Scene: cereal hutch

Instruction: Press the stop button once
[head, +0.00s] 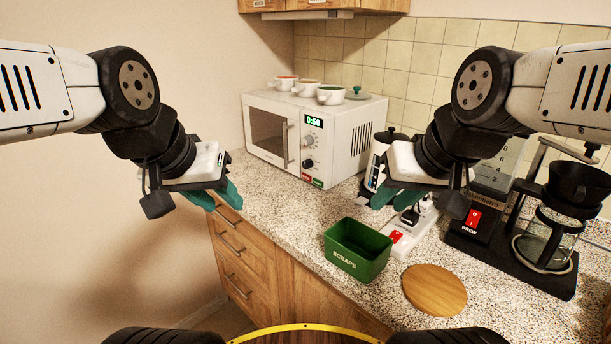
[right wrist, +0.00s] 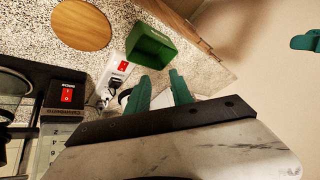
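The white microwave (head: 268,138) stands at the back of the counter with its door shut. Its display (head: 314,120) reads 0:50, with two knobs below. A pair of small coloured buttons (head: 312,180), red and green, sits at the bottom of the panel; their labels are too small to read. My left gripper (head: 216,196) is open and empty, in front and left of the microwave. My right gripper (head: 395,197) is open and empty, right of the microwave and apart from it; its two spread teal fingers show in the right wrist view (right wrist: 160,92).
A green scraps bin (head: 357,250), a round wooden board (head: 434,290), a power strip with a red switch (head: 397,238) and a coffee maker (head: 548,240) stand on the counter. Mugs (head: 331,94) sit on the microwave. The counter before the microwave is clear.

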